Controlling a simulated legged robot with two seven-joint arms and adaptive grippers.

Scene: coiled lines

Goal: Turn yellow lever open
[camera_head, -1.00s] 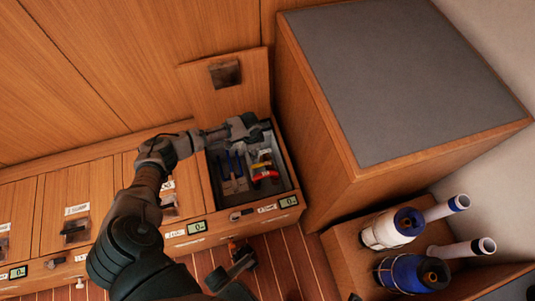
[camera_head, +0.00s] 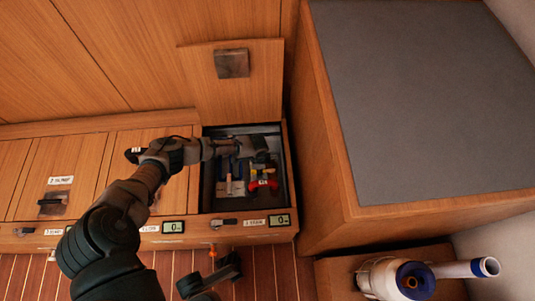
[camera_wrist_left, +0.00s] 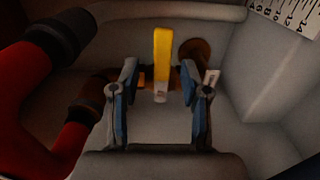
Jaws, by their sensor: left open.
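The yellow lever (camera_wrist_left: 162,52) stands upright in the left wrist view, on a brownish pipe fitting. My left gripper (camera_wrist_left: 159,80) is open, one finger on each side of the lever's line, with a gap to each. I cannot tell how deep the lever sits between the fingers. In the head view my left gripper (camera_head: 247,148) reaches into an open floor compartment (camera_head: 208,187).
A raised wooden lid (camera_head: 250,92) stands behind the compartment. A tall grey-topped cabinet (camera_head: 430,100) closes off its right side. Red hose parts (camera_wrist_left: 30,85) lie left of my fingers, and a ruler-like scale (camera_wrist_left: 287,14) is on the wall. Closed lids (camera_head: 63,170) lie to the left.

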